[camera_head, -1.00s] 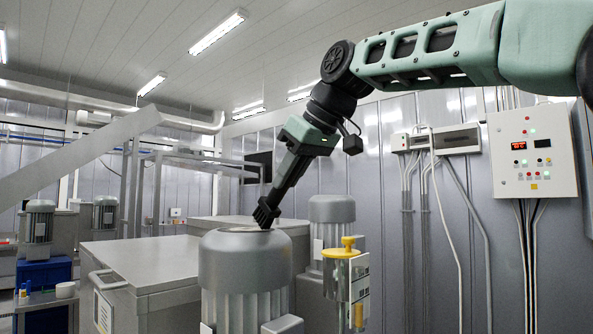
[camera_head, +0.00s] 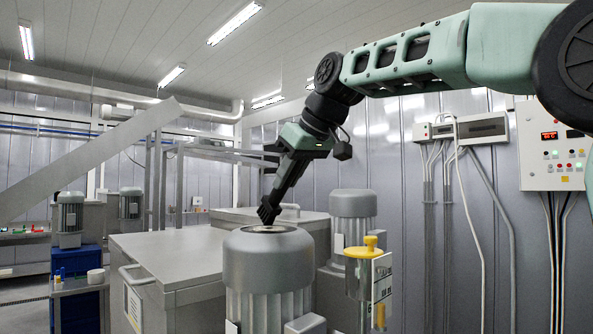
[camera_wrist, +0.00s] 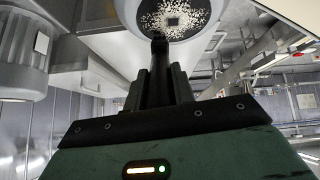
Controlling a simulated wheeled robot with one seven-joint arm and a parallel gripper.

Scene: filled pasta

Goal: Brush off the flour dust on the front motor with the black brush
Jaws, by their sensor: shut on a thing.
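The front motor (camera_head: 266,278) is a large grey ribbed cylinder with a round top, low in the middle of the head view. In the wrist view its dark round top (camera_wrist: 172,16) carries pale speckles of flour dust (camera_wrist: 185,20), thick around the centre. My gripper (camera_head: 285,182) is shut on the black brush (camera_head: 268,211), which points down and left. In the head view the brush tip is above the far part of the motor top; I cannot tell whether it touches. In the wrist view the brush (camera_wrist: 160,65) lies between the fingers, its far end near the motor top's edge.
A second grey motor (camera_head: 353,225) stands behind to the right. A yellow-capped fitting (camera_head: 370,246) is just right of the front motor. A steel cabinet (camera_head: 170,260) lies to the left. A control box (camera_head: 553,150) hangs on the right wall.

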